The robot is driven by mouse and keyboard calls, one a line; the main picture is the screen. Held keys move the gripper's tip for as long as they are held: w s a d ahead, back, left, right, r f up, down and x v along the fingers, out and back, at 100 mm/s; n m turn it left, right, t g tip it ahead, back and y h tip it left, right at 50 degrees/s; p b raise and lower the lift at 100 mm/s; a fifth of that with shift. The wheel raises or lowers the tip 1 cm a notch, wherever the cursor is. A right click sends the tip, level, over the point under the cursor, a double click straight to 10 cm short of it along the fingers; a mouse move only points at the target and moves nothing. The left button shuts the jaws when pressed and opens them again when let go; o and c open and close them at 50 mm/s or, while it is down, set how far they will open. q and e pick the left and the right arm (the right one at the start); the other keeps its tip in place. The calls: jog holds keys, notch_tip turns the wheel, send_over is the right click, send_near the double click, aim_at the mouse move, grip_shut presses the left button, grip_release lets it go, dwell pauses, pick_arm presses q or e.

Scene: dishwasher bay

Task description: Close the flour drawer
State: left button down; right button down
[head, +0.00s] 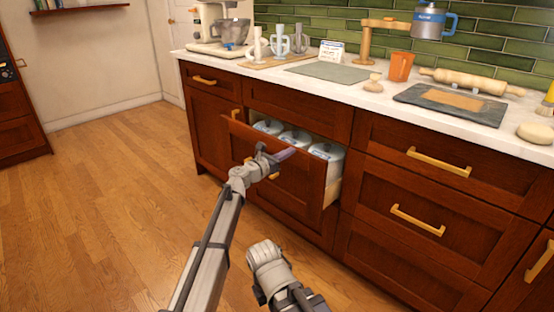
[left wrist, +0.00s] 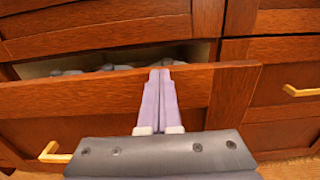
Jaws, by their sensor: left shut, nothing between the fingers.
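The flour drawer is pulled out of the lower cabinet, and its dark wood front (head: 295,195) stands clear of the cabinet face. Several white-and-blue packages (head: 295,137) sit inside it. In the left wrist view the drawer front (left wrist: 80,92) spans the picture, with a dark gap behind its top edge. My left gripper (head: 287,154) is shut and empty at the drawer front. Its purple fingers (left wrist: 160,88) overlap the panel near its top edge; I cannot tell whether they touch it. The fingers of my right gripper are not visible.
Closed drawers with yellow handles (head: 438,162) are to the right. The white counter (head: 345,87) above holds a mixer (head: 232,32), a mug stand, an orange cup (head: 401,66) and a rolling pin (head: 465,80). The wooden floor (head: 110,190) at left is clear.

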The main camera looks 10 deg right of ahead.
pick_arm(q)
jog(key=x, duration=1)
jog(key=shift+w, duration=0.2)
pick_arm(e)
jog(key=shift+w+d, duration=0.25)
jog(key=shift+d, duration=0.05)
pick_arm(q)
jog(key=shift+d, duration=0.15)
jog(key=v, duration=1.4)
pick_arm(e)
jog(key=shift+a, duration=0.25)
